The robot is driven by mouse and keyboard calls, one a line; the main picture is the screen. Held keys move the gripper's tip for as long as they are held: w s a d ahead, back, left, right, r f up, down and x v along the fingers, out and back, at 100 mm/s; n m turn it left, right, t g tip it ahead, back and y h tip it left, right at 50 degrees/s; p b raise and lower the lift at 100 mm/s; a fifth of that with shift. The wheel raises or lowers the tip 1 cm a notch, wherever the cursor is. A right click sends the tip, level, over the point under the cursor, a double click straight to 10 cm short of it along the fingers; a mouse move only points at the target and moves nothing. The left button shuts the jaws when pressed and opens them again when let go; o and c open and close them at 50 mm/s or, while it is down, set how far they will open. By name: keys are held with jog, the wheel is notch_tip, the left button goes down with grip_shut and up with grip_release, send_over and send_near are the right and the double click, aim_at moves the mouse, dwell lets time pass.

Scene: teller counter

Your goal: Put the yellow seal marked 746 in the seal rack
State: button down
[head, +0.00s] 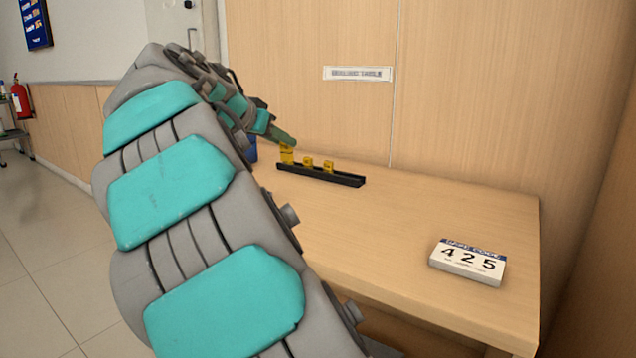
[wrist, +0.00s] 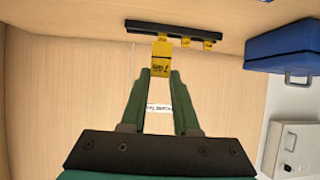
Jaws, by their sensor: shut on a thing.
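My gripper (head: 284,141) is shut on the yellow seal (head: 287,155) over the left end of the black seal rack (head: 345,179). In the wrist view the seal (wrist: 161,62) sits between the two green fingertips of my gripper (wrist: 160,73), with 746 on its face, upside down. Its narrow end points at the rack (wrist: 145,26) and overlaps it in the picture. I cannot tell whether the seal is seated in a slot or just above it.
A white code card (head: 467,262) reading 425 lies at the table's right front. A blue case (wrist: 285,45) and a grey metal box (wrist: 292,150) show in the wrist view. The wooden table (head: 420,220) is clear between rack and card. A panelled wall stands behind.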

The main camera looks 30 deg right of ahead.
jog(key=s+d+f+m+g, duration=0.1)
jog(key=s+d+f, duration=0.4)
jog(key=d, duration=0.2)
jog(key=p, duration=0.1)
send_over(347, 178)
jog(key=shift+w+f+h, duration=0.1)
jog(key=shift+f+h, duration=0.2)
jog(key=shift+f, duration=2.15)
jog(key=shift+f, duration=0.15)
jog(key=c, duration=0.7)
grip_release()
jog(key=shift+o, duration=0.2)
jog(key=shift+r, duration=0.2)
jog(key=b+v, duration=0.1)
jog(key=v, duration=1.1)
